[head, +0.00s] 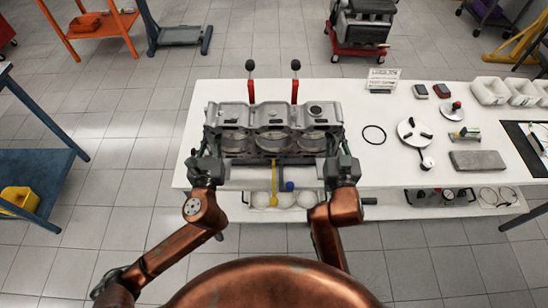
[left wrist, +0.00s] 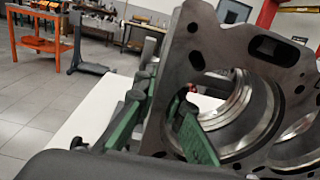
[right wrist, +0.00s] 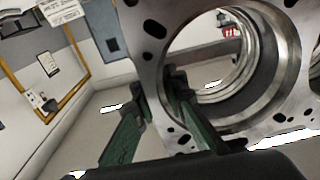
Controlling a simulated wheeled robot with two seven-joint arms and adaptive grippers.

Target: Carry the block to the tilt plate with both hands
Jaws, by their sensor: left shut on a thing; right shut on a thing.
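The engine block (head: 262,116), a grey metal casting with large round bores, is level between my two grippers near the table's left end. My left gripper (head: 207,158) is shut on its left end; the left wrist view shows green fingers either side of the block's wall (left wrist: 222,60). My right gripper (head: 343,158) is shut on its right end, one finger inside a bore of the block (right wrist: 160,75). Two red levers (head: 251,91) with black knobs rise behind the block; whether they belong to the tilt plate is unclear. The block hides what is beneath it.
The white table (head: 360,170) extends right, holding a black ring (head: 374,135), a round white plate with black knobs (head: 413,131), a grey slab (head: 477,160) and white bins (head: 490,91). A lower shelf holds a yellow T-shaped tool (head: 273,182). A blue cart (head: 35,160) stands left.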

